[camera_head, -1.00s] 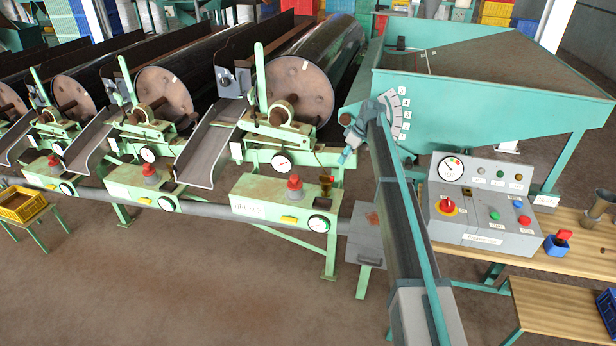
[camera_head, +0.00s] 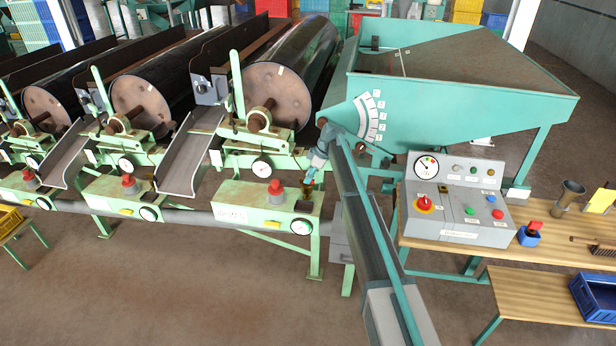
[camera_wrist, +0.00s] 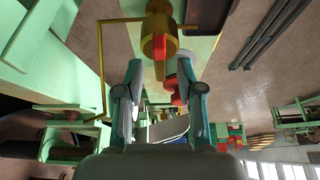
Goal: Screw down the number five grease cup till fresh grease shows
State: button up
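The brass grease cup (camera_head: 304,206) stands on the green end box of the nearest drum sorter. In the wrist view the brass cup (camera_wrist: 158,22) shows at the top centre, with a red mark on it. My gripper (camera_head: 311,178) is just above the cup in the head view. In the wrist view my gripper (camera_wrist: 159,68) has its two fingers spread apart, with the cup in line with the gap. I cannot tell whether a finger touches it. The number on the cup is not readable.
A red knob (camera_head: 276,187) stands close left of the cup, and a round gauge (camera_head: 301,226) sits on the box's front. The hopper (camera_head: 455,115) and control panel (camera_head: 458,203) are to the right. Thin yellow piping (camera_wrist: 101,75) runs left of the fingers in the wrist view.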

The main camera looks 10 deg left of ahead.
jog(key=shift+x, duration=0.95)
grip_shut()
jog(key=shift+s, duration=0.1)
